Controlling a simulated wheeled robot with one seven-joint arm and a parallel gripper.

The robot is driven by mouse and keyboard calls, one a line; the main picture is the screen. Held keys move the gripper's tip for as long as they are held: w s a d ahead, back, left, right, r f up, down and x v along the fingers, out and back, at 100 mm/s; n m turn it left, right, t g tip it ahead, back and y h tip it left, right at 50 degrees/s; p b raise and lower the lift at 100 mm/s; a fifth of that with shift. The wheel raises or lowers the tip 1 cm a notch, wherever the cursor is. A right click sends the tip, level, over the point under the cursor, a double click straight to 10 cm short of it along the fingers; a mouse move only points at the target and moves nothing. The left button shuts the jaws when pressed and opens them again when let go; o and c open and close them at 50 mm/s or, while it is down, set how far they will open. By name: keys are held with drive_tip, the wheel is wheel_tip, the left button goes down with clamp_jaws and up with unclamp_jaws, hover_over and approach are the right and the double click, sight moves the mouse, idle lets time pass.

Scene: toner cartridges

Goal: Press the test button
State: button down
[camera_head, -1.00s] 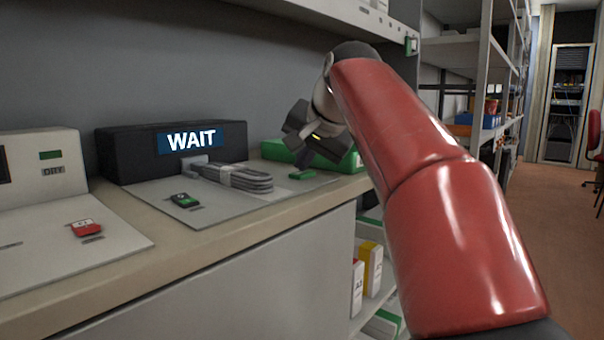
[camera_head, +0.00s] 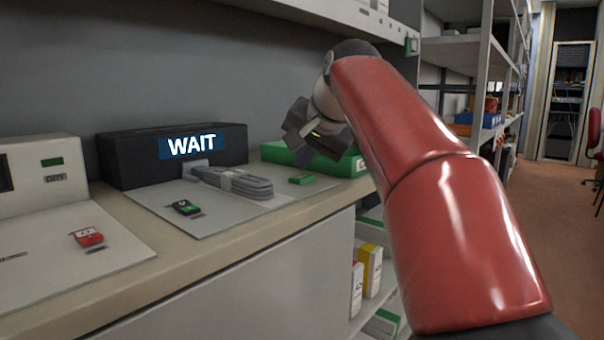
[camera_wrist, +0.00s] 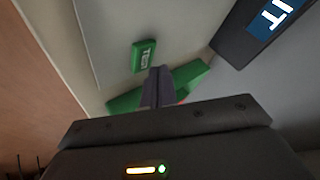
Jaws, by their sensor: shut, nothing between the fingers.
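The test button (camera_head: 302,179) is a small green block on a pale mat on the counter, right of a coiled grey cable. In the wrist view the green block (camera_wrist: 143,56) carries white lettering that reads as TEST. My gripper (camera_head: 304,158) is above and slightly behind the button in the head view. Its fingers are together and empty. In the wrist view the fingertips (camera_wrist: 159,74) appear just below the button in the picture. I see no contact, though the exact height gap is unclear. A black unit's display (camera_head: 192,144) reads WAIT.
A green box (camera_head: 345,164) lies behind the button, close to my gripper. The coiled cable (camera_head: 235,183) and a dark item with green (camera_head: 186,208) share the mat. A red item (camera_head: 89,237) lies farther left. The counter's front edge is near; shelves stand right.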

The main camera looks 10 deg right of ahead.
sight(305, 178)
wheel_tip(305, 178, up, 5)
drive_tip(key=p, duration=0.5)
drive_tip(key=shift+r, duration=0.1)
idle(0.4)
drive_tip(key=shift+s, duration=0.1)
